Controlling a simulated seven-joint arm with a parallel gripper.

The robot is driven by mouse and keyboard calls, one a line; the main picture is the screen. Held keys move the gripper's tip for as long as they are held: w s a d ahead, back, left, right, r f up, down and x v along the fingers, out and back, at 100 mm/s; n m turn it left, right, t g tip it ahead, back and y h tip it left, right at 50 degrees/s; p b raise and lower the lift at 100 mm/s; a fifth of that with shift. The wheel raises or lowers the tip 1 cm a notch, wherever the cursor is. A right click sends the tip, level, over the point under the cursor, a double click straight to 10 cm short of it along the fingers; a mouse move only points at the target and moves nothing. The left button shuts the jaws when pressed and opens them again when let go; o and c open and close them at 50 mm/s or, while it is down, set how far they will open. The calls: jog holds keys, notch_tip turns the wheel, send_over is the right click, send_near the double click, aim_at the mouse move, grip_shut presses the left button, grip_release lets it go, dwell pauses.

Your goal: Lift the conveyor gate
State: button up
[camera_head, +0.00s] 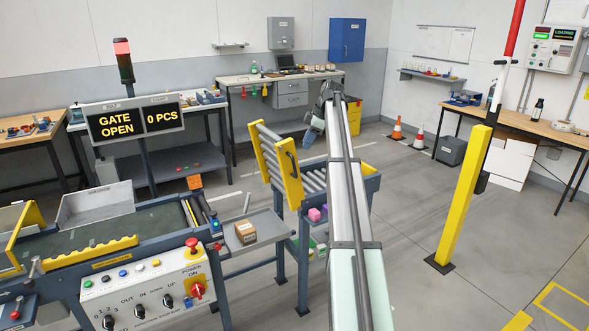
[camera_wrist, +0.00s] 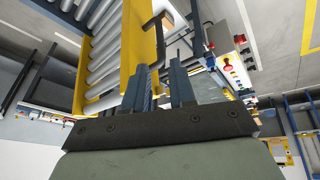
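The conveyor gate is a roller section with yellow side plates (camera_head: 288,172), tilted up from the blue-grey frame at the centre of the head view. A black handle (camera_head: 292,163) sits on its near side plate. In the wrist view the yellow plate (camera_wrist: 138,45) and rollers (camera_wrist: 100,60) fill the upper left, and the dark handle (camera_wrist: 154,22) shows beyond my fingers. My gripper (camera_wrist: 160,86) has its two fingers apart, with nothing clearly held between them. It is close to the yellow plate; I cannot tell whether they touch. In the head view my arm partly hides the gripper.
The display (camera_head: 133,120) reads GATE OPEN and 0 PCS. A control panel (camera_head: 150,290) and belt conveyor (camera_head: 90,245) are at lower left. A brown box (camera_head: 245,231) rests on a grey shelf beside the gate. A yellow post (camera_head: 464,195) stands right; floor between is clear.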

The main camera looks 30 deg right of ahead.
aim_at(294, 168)
jog(key=x, duration=1.3)
jog(key=shift+w+a+f, duration=0.1)
jog(key=shift+w+f, duration=0.05)
grip_shut()
